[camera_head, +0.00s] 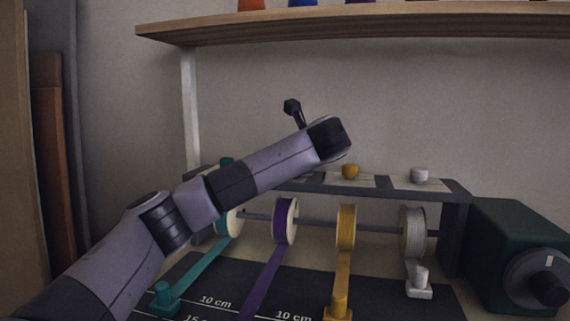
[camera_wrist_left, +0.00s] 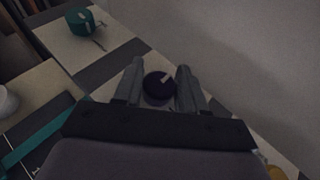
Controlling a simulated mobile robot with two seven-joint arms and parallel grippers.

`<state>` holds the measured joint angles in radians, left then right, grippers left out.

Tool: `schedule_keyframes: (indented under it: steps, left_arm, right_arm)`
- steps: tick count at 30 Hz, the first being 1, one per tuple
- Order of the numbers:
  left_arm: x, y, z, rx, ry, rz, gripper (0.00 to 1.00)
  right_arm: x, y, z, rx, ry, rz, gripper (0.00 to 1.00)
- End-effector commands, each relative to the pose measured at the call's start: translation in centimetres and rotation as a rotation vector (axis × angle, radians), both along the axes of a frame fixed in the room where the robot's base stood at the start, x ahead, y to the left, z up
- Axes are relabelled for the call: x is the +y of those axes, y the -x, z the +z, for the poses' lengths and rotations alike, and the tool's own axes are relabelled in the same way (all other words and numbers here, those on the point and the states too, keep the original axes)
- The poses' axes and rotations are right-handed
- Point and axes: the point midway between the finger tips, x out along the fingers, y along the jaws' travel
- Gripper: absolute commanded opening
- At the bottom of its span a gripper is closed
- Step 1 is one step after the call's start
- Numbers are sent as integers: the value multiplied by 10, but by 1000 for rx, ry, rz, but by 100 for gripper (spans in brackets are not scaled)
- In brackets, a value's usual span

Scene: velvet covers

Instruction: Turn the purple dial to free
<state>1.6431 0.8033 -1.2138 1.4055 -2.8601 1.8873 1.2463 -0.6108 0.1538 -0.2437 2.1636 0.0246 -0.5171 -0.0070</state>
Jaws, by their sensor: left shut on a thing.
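The purple dial (camera_wrist_left: 159,87) shows in the left wrist view as a dark round knob with a pale mark at its upper right edge. My left gripper (camera_wrist_left: 160,72) has one finger on each side of it and is shut on it. Labels around the dial are too dark to read. In the head view my left arm covers the dial and the gripper. The purple ribbon spool (camera_head: 285,222) hangs below the dial rail, its ribbon running forward. My right gripper is in neither view.
A teal dial (camera_wrist_left: 80,20), a yellow dial (camera_head: 350,171) and a white dial (camera_head: 420,174) sit along the rail (camera_head: 385,190). A wooden shelf (camera_head: 400,22) hangs above. A dark green box with a crank (camera_head: 510,245) stands at the right.

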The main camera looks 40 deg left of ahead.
Motion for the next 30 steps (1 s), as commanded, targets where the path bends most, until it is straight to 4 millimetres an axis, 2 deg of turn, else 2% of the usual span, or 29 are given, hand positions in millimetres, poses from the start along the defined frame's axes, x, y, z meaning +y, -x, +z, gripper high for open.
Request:
schedule_keyframes:
  steps: [15,16,18,26,30]
  left_arm:
    - [0,0,-2,6,3,23,10]
    - [0,0,-2,6,3,23,44]
    - [0,0,-2,6,3,23,62]
    - [0,0,-1,3,2,22,62]
    - [-7,2,2,2,1,18,62]
  right_arm:
    - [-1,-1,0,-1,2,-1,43]
    - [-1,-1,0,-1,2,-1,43]
    - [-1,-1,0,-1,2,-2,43]
    - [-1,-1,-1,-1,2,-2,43]
    - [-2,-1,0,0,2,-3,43]
